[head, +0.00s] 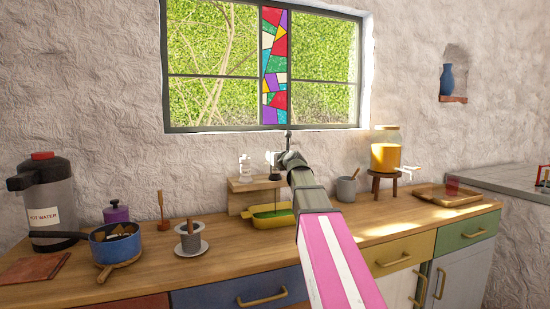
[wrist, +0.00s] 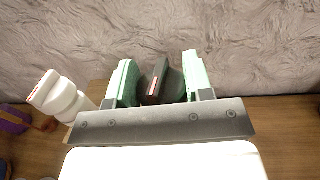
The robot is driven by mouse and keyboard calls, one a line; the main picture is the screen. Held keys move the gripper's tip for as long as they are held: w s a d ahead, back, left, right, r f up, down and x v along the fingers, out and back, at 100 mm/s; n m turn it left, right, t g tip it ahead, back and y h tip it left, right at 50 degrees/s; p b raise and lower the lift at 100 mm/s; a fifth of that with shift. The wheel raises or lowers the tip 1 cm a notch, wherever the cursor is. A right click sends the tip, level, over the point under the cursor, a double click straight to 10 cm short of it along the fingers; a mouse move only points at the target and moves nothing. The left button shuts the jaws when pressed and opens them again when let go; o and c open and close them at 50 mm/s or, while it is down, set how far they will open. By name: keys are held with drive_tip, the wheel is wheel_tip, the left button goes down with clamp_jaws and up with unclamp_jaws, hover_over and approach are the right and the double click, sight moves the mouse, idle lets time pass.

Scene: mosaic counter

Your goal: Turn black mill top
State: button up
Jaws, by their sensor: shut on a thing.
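The black mill (wrist: 170,84) shows in the wrist view as a dark rounded top between the two pale green fingers of my gripper (wrist: 158,74). My gripper is shut on this top. The mill's lower part is hidden below the gripper's grey crossbar. A white mill (wrist: 60,98) stands to the left, apart from the fingers. In the head view the white mill (head: 245,168) stands on a wooden step shelf (head: 240,186) by the wall. My arm reaches over the counter there and hides most of the gripper.
A yellow dish (head: 285,220) with green inside sits in front of the shelf. A grey cup (head: 347,189) and a yellow drink jar (head: 386,150) on a stool stand to the right. A blue pot (head: 115,245) and a grey cup on a saucer (head: 191,240) stand left.

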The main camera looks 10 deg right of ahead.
drive_tip(key=o, duration=0.9)
drive_tip(key=shift+o, duration=0.2)
drive_tip(key=v, duration=1)
drive_tip(key=shift+s, duration=0.4)
drive_tip(key=shift+s, duration=0.1)
